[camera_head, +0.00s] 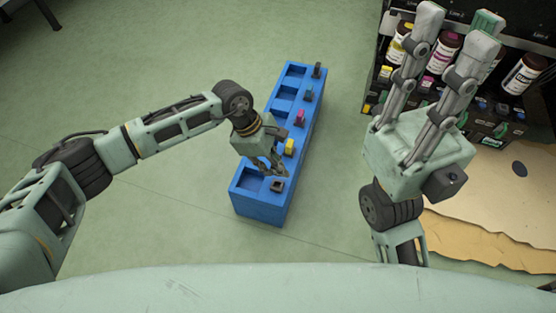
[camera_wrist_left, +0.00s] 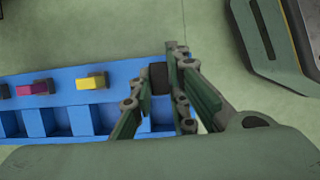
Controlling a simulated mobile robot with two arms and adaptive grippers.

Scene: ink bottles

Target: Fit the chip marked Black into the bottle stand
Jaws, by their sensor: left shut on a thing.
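The blue bottle stand (camera_head: 262,209) stands on the floor, with a row of open compartments and a row of small coloured chips along one side. My left gripper (camera_head: 272,168) is over the near end of the stand. In the left wrist view its fingers are shut on a dark chip (camera_wrist_left: 158,78), at the stand's end beside the yellow chip (camera_wrist_left: 91,82). I cannot read a mark on the dark chip, nor tell whether it is seated. My right gripper (camera_head: 460,24) points up at the right, fingers apart and empty, away from the stand.
A magenta chip (camera_head: 300,117) and darker chips sit further along the stand. A dark shelf (camera_head: 375,88) with several ink bottles (camera_head: 442,54) is at the upper right. Torn cardboard (camera_head: 485,205) lies at the right. The green floor left of the stand is clear.

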